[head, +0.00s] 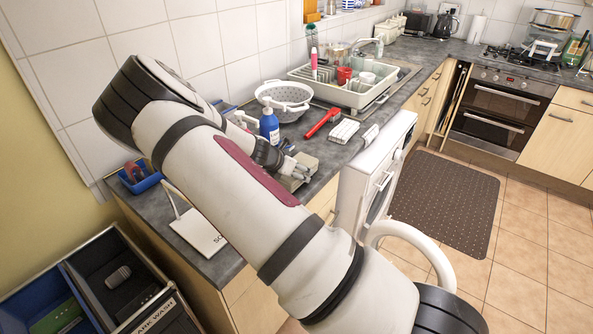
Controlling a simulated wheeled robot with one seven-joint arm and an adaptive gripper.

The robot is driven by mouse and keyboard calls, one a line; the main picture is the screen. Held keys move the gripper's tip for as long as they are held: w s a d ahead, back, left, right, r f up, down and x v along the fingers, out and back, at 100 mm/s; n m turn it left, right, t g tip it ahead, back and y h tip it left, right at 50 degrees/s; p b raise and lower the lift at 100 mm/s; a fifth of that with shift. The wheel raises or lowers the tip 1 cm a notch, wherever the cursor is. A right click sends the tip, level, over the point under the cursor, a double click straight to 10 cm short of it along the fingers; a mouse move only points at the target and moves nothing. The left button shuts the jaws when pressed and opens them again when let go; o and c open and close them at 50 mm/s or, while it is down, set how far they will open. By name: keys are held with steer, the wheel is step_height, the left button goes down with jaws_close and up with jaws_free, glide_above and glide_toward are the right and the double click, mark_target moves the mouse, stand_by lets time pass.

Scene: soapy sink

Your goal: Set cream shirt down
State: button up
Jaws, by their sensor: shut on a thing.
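My gripper (298,170) is low over the grey counter, beyond my forearm, which covers much of the near counter. It is shut on a small cream-beige cloth, the cream shirt (291,184). The cloth shows only in part, below and beside the fingers. I cannot tell whether it touches the counter.
A folded striped cloth (343,131) lies to the right. A white sign (199,232) and a "DARK WASH" bin (158,315) are at left.

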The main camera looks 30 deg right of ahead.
steer(key=shift+f, duration=0.25)
steer(key=shift+f, duration=0.1)
steer(key=o, duration=1.3)
